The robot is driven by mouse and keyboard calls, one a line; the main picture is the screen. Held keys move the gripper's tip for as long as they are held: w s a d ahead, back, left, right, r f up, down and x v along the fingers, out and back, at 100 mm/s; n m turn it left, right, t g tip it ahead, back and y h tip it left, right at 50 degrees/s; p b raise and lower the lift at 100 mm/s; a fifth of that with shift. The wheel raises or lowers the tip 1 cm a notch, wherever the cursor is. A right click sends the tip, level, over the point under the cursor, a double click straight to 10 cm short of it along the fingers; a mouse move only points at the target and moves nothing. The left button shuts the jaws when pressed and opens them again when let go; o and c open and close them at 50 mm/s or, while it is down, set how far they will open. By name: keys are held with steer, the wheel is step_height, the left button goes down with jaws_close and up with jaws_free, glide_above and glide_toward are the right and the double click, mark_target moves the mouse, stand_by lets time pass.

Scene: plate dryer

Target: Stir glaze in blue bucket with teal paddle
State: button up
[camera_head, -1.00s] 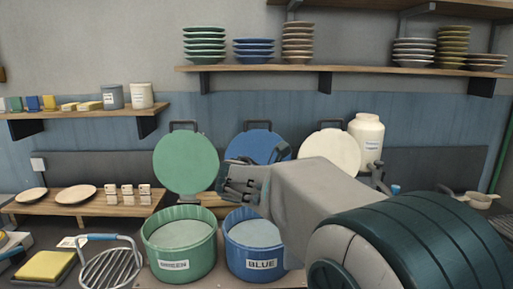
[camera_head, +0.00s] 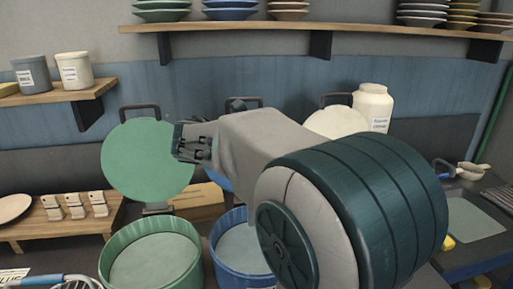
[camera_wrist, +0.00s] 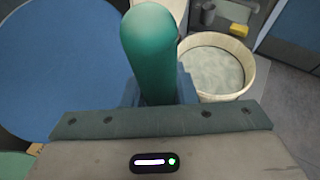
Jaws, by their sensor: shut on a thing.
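My gripper (camera_head: 186,143) is raised in front of the green and blue lids in the head view, above the gap between the buckets. In the wrist view it is shut on the teal paddle (camera_wrist: 150,52), whose rounded teal handle stands up between the fingers. The rest of the paddle is hidden. The blue bucket (camera_head: 226,276) is below and right of the gripper in the head view, with pale glaze (camera_head: 238,245) in it. My arm hides its right side. The blue lid (camera_wrist: 45,60) fills the left of the wrist view.
The green bucket (camera_head: 120,275) stands left of the blue one, with the green lid (camera_head: 148,162) upright behind. A cream bucket (camera_wrist: 248,85) shows in the wrist view. A white jar (camera_head: 372,104) stands at the back. A shelf (camera_head: 250,28) with plates runs above.

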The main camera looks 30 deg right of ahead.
step_height(320, 180, down, 4)
steer(key=b, duration=0.3)
steer(key=shift+s+r, duration=0.1)
steer(key=shift+r, duration=0.05)
steer(key=shift+f+b, duration=4.8)
steer(key=shift+f, duration=2.2)
steer(key=shift+a, duration=0.1)
